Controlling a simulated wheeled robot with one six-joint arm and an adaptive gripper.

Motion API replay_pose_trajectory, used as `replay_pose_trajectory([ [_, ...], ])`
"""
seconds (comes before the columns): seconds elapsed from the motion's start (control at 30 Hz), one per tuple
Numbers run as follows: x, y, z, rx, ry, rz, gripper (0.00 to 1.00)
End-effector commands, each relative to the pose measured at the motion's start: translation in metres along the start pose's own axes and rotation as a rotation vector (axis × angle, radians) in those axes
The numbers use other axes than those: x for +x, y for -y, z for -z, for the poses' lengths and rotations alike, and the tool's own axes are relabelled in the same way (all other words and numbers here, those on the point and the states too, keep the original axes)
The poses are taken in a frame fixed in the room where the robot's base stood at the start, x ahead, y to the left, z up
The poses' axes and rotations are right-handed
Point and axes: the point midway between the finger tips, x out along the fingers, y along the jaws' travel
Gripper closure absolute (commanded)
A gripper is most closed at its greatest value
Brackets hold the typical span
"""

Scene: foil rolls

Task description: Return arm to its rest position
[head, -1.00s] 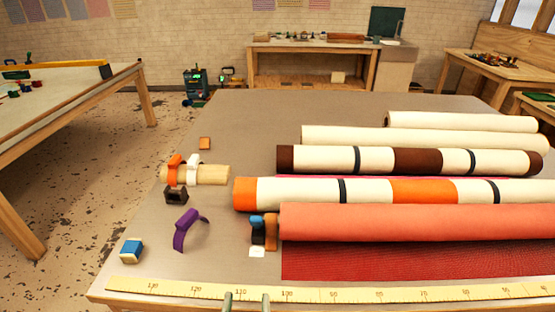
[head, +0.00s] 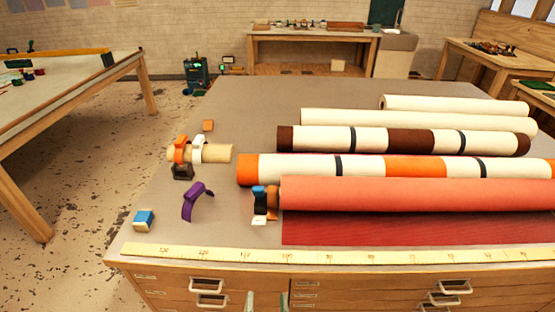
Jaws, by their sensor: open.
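My gripper (head: 267,302) shows only as two fingertips at the bottom edge, apart and with nothing between them. The rest of my arm is out of view. The fingertips appear in front of the table's drawer front, below the measuring strip (head: 330,256). On the table, an orange-ended cream roll (head: 320,167) and a brown-ended cream roll (head: 320,139) each carry black bands. Two plain cream rolls (head: 400,121) (head: 450,104) lie behind them. A coral roll (head: 420,193) lies in front, with red material (head: 400,231) spread from it.
At the left of the table are a wooden peg (head: 218,153) with orange and white cuffs, a purple cuff (head: 194,200) and a blue-topped block (head: 144,220). Blue and brown cuffs (head: 262,200) stand by the coral roll's end.

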Motion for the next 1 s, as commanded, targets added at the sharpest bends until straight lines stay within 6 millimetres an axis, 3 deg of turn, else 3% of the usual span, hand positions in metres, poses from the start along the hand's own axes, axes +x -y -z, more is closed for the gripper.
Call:
replay_pose_trajectory([
  [0.27,-0.025,0.058,0.042,0.307,-0.161,0.000,0.42],
  [0.53,-0.093,0.127,0.079,0.914,-0.355,0.111,0.42],
  [0.77,-0.161,0.164,0.077,1.520,-0.394,0.278,0.42],
  [1.0,-0.227,0.185,0.048,2.193,-0.258,0.453,0.42],
])
